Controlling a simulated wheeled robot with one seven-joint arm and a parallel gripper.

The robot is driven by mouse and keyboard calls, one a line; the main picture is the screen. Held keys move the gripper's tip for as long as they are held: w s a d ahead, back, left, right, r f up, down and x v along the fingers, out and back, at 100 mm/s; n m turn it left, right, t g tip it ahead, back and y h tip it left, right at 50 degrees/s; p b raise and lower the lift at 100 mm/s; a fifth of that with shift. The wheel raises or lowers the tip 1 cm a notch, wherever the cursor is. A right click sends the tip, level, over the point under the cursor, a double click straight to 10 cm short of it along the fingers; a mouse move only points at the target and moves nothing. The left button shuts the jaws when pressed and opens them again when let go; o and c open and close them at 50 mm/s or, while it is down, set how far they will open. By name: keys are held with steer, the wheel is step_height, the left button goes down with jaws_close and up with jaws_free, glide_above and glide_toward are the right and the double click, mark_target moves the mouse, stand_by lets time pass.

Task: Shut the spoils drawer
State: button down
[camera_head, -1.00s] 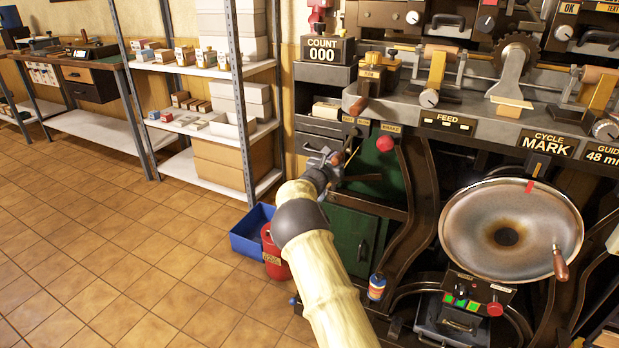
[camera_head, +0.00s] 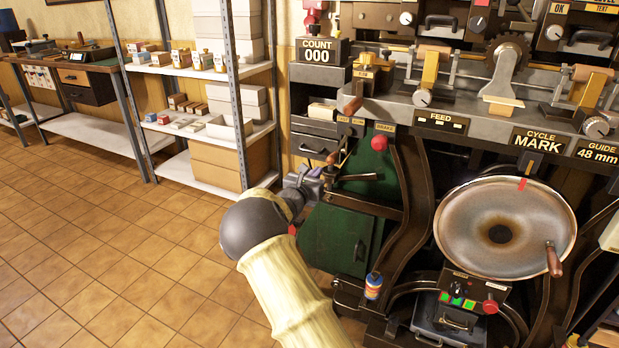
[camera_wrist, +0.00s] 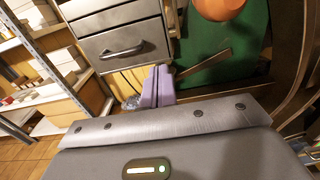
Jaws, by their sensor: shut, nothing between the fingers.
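No label naming the spoils drawer is legible. A grey drawer stack stands under the COUNT box in the head view. Its upper drawer (camera_head: 312,127) stands out with its top open and pale contents showing. A lower drawer (camera_head: 314,147) with a bar handle sits below it; how far out it stands I cannot tell. In the wrist view a grey drawer front (camera_wrist: 128,40) with a bar handle (camera_wrist: 123,50) is at upper left. My gripper (camera_head: 322,170) is below and right of the stack. Its purple fingers (camera_wrist: 158,86) are together and empty, just below and right of that drawer front, apparently apart from it.
A green panel (camera_head: 338,235) and dark press frame stand right of my gripper. A metal shelf (camera_head: 255,132) with boxes is left of the stack. The tiled floor (camera_head: 130,250) at left is clear.

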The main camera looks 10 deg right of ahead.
steer(key=s+d+f+m+g+y, duration=0.1)
steer(key=s+d+f+m+g, duration=0.2)
steer(key=s, duration=0.4)
steer(key=s+d+f+m+g, duration=0.1)
steer(key=s+d+m+g, duration=0.15)
steer(key=s+m, duration=0.35)
steer(key=s+d+f+m+g+y, duration=0.1)
steer(key=s+d+f+m+g, duration=0.1)
steer(key=s+m+g, duration=0.35)
steer(key=s+a+m+y, duration=0.5)
steer(key=s+a+m, duration=0.15)
steer(key=s, duration=0.65)
steer(key=s+a+m+y, duration=0.45)
steer(key=s+m, duration=0.25)
steer(key=s, duration=0.5)
step_height(320, 180, up, 36)
steer(key=p, duration=3.6)
steer(key=shift+a+f+m+g, duration=0.15)
steer(key=shift+a+m+g, duration=0.1)
steer(key=shift+m+g, duration=0.05)
steer(key=shift+h, duration=0.25)
